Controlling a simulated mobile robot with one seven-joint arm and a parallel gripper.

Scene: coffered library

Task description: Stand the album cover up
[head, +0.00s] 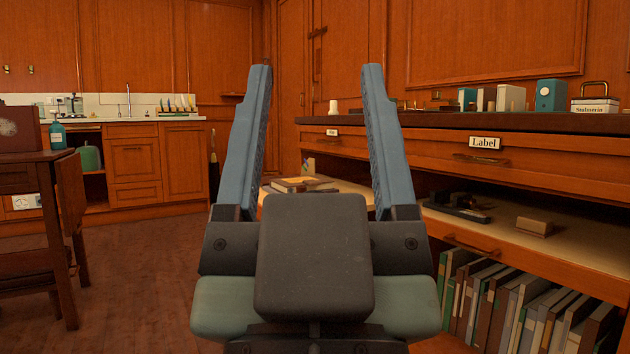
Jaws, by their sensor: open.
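My gripper (316,70) fills the middle of the head view, with its two blue-grey fingers pointing up and away, wide apart. Nothing shows between the fingers except the room behind. I cannot pick out an album cover with certainty. Several flat items (300,184) lie on the cabinet's shelf beyond the gripper, partly hidden by it. A small multicoloured piece (308,166) shows behind them, too small to identify.
A long wooden cabinet (566,162) runs along the right, with boxes on top. Its open shelf holds a dark object (458,207) and a small brown block (535,227); books (515,300) lean below. A wooden table (30,180) stands left. Floor (135,290) between is clear.

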